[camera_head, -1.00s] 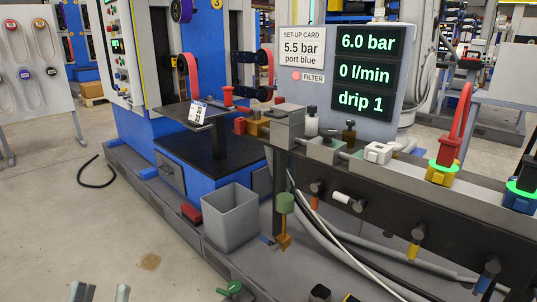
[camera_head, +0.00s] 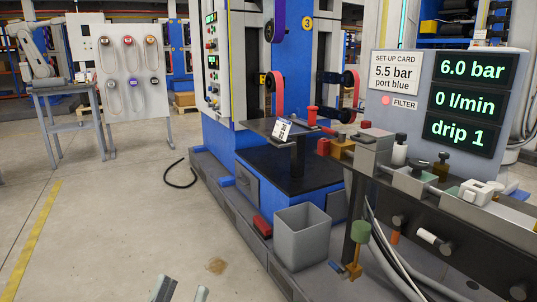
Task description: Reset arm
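My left gripper (camera_head: 181,292) shows only as two grey fingertips at the bottom edge. They stand apart with bare floor between them, so it is open and empty. The rest of that arm is below the picture. My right gripper is not in view. The workstation stands to the right, with a display panel (camera_head: 445,100) reading 6.0 bar, 0 l/min and drip 1. Its set-up card (camera_head: 396,72) reads 5.5 bar, port blue.
A grey open bin (camera_head: 301,240) and a red block (camera_head: 262,226) sit on the machine's low base. A black cable (camera_head: 180,178) lies on the floor. Open floor spreads left, with a yellow line (camera_head: 30,245). A board with hanging gauges (camera_head: 127,70) stands behind.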

